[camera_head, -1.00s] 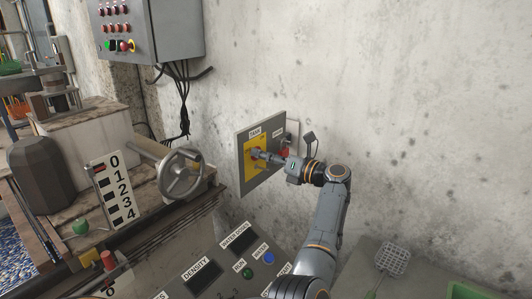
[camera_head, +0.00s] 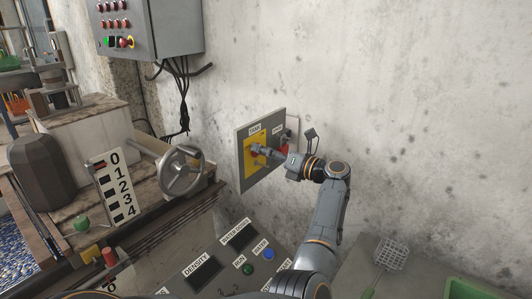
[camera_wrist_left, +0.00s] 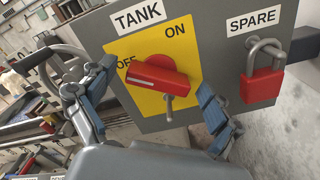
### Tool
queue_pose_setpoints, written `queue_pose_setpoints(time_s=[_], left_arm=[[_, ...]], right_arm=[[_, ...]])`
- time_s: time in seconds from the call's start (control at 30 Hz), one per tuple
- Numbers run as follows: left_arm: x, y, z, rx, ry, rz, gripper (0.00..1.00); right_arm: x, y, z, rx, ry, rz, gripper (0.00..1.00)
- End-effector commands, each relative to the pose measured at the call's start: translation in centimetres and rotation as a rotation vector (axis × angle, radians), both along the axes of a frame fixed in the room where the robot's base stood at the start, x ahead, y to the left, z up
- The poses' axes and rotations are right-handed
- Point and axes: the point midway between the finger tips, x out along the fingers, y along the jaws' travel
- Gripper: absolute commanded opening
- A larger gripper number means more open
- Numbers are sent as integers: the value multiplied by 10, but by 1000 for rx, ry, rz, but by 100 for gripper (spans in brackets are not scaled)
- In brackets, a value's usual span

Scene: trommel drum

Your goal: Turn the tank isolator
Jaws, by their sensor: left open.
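The tank isolator is a red handle (camera_wrist_left: 160,76) on a yellow plate (camera_wrist_left: 118,48) marked ON and OFF, under a TANK label. In the left wrist view the handle lies nearly level, its white mark at the left end by the OFF lettering. In the head view the yellow plate (camera_head: 249,168) is partly hidden by my gripper. My left gripper (camera_head: 265,152) is at the isolator. Its open fingers, seen in the left wrist view (camera_wrist_left: 157,82), stand to the left and right of the handle; contact cannot be told. My right gripper is not in view.
A red padlock (camera_wrist_left: 262,84) hangs under the SPARE label, just right of my right-hand finger. A handwheel (camera_head: 182,172) stands left of the isolator panel. A control panel (camera_head: 220,258) with buttons lies below. A grey cabinet (camera_head: 165,30) hangs upper left. The wall at right is bare.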

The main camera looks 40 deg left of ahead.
Motion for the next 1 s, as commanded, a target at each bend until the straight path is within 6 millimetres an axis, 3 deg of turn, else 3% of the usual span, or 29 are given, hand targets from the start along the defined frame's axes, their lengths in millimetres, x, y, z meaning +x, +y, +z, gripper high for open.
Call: queue_pose_setpoints(time_s=[0.27, 0.7, 1.0], left_arm=[[2, -9, -1, -2, 0, -2, 91], [11, -94, 0, -1, 0, -4, 91], [13, -119, 0, 0, 0, 0, 91]], right_arm=[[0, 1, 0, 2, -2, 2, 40], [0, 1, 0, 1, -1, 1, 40], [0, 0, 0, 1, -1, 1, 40]])
